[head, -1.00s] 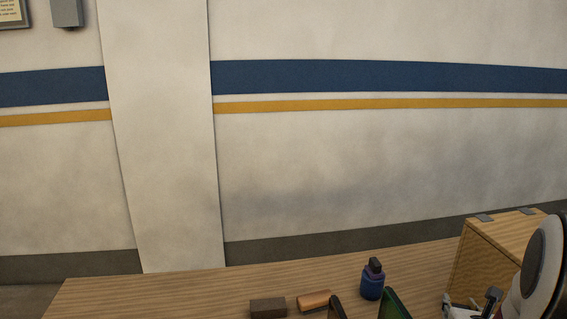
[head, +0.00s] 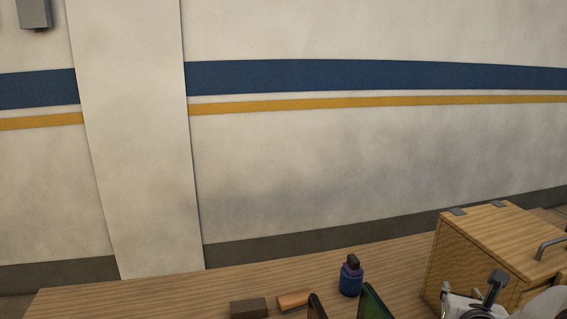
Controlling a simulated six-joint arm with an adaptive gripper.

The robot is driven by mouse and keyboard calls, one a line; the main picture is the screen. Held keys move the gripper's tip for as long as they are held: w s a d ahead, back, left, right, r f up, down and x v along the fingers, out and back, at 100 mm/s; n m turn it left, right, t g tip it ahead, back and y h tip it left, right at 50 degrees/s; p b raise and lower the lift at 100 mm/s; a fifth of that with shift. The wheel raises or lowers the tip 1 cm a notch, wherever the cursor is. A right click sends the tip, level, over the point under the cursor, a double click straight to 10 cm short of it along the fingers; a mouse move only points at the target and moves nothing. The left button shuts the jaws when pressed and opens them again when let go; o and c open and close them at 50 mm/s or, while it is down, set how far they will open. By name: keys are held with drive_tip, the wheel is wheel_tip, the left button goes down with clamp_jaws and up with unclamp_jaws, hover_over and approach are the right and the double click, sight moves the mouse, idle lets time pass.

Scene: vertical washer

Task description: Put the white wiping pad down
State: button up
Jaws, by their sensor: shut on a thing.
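My gripper (head: 474,301) is at the lower right, in front of the wooden box, with grey and dark finger parts showing. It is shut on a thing. White surfaces show around the fingers, but I cannot separate the white wiping pad from my own white arm parts there. The lower part of the gripper is cut off by the frame edge. I cannot tell how high it is above the table.
A wooden box (head: 484,246) with hinges and a metal handle stands at the right of the wooden table (head: 130,298). A blue bottle (head: 351,279), a dark brown block (head: 249,308), an orange-brown block (head: 294,300) and a green upright thing (head: 373,303) stand near the front. The table's left is clear.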

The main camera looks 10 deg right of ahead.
drive_tip(key=shift+h, duration=0.3)
drive_tip(key=shift+s+a+r, duration=0.1)
drive_tip(key=shift+s+r, duration=0.1)
drive_tip(key=shift+r, duration=0.55)
drive_tip(key=shift+s+a+r, duration=0.1)
drive_tip(key=shift+s+r, duration=0.1)
drive_tip(key=shift+r, duration=0.55)
drive_tip(key=shift+s+a+r, duration=0.1)
drive_tip(key=shift+s+r, duration=0.1)
drive_tip(key=shift+r, duration=0.55)
drive_tip(key=shift+d+f, duration=0.2)
drive_tip(key=shift+f, duration=0.55)
drive_tip(key=w+d+f+n+t+y, duration=0.1)
drive_tip(key=w+d+f+y, duration=0.1)
drive_tip(key=w+d+f, duration=0.35)
drive_tip(key=w+d+f+n+y, duration=0.1)
drive_tip(key=w+d+f+n, duration=0.1)
drive_tip(key=w+f, duration=0.6)
drive_tip(key=w+a+f+n+t+y, duration=0.1)
drive_tip(key=w+f+n+y, duration=0.1)
drive_tip(key=w, duration=0.3)
drive_tip(key=w+a+f+n+t+y, duration=0.1)
drive_tip(key=w+f+n+y, duration=0.1)
drive_tip(key=w, duration=0.4)
drive_tip(key=shift+w+a+f+n+y, duration=0.15)
drive_tip(key=shift+a+f+n+y, duration=0.2)
drive_tip(key=shift+y, duration=0.55)
drive_tip(key=shift+d, duration=0.1)
